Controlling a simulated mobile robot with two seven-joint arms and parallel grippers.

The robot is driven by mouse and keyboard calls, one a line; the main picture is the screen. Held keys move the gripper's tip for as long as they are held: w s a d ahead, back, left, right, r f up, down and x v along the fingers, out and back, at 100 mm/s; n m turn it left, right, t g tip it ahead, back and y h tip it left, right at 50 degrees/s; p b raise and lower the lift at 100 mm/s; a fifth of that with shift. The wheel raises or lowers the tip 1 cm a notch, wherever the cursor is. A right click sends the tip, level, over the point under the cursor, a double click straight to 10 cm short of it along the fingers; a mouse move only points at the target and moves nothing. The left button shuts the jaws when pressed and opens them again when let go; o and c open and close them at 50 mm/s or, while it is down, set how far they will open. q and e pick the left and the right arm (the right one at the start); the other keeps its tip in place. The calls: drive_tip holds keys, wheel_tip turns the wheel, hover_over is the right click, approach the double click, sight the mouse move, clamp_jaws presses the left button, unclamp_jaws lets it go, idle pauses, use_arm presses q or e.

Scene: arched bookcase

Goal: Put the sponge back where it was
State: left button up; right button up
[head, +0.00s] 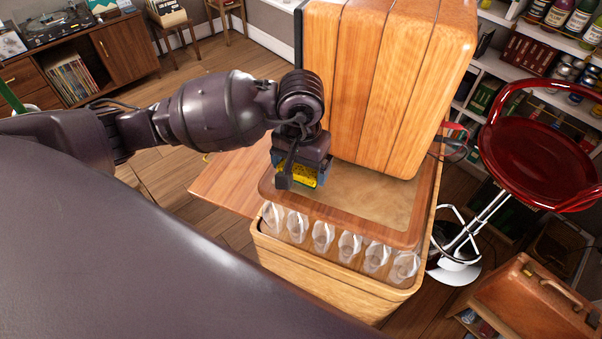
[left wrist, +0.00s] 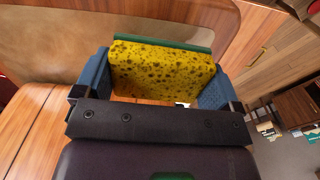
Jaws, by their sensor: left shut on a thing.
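A yellow sponge with a green backing (left wrist: 162,68) is held between the two blue fingers of my left gripper (left wrist: 155,82). In the head view the sponge (head: 304,174) shows as a small yellow patch under the gripper (head: 300,172), over the left part of a wooden-rimmed top (head: 385,208). I cannot tell whether the sponge touches that top. The rest of the sponge is hidden by the gripper in the head view. My right gripper is not seen in either view.
A tall wooden-slatted block (head: 385,80) stands at the back of the top. Several clear glasses (head: 322,237) line the front below the rim. A red bar stool (head: 535,150) stands at right, and a brown case (head: 530,300) lies lower right. Wood floor shows at left.

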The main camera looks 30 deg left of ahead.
sight(301, 176)
use_arm(q)
wheel_tip(301, 176, down, 3)
drive_tip(key=shift+f, duration=0.35)
drive_tip(key=o, duration=0.7)
drive_tip(key=shift+r, duration=0.2)
wheel_tip(301, 176, up, 12)
drive_tip(key=shift+f+b, duration=0.25)
drive_tip(key=shift+b, duration=0.45)
drive_tip(key=shift+r, duration=0.25)
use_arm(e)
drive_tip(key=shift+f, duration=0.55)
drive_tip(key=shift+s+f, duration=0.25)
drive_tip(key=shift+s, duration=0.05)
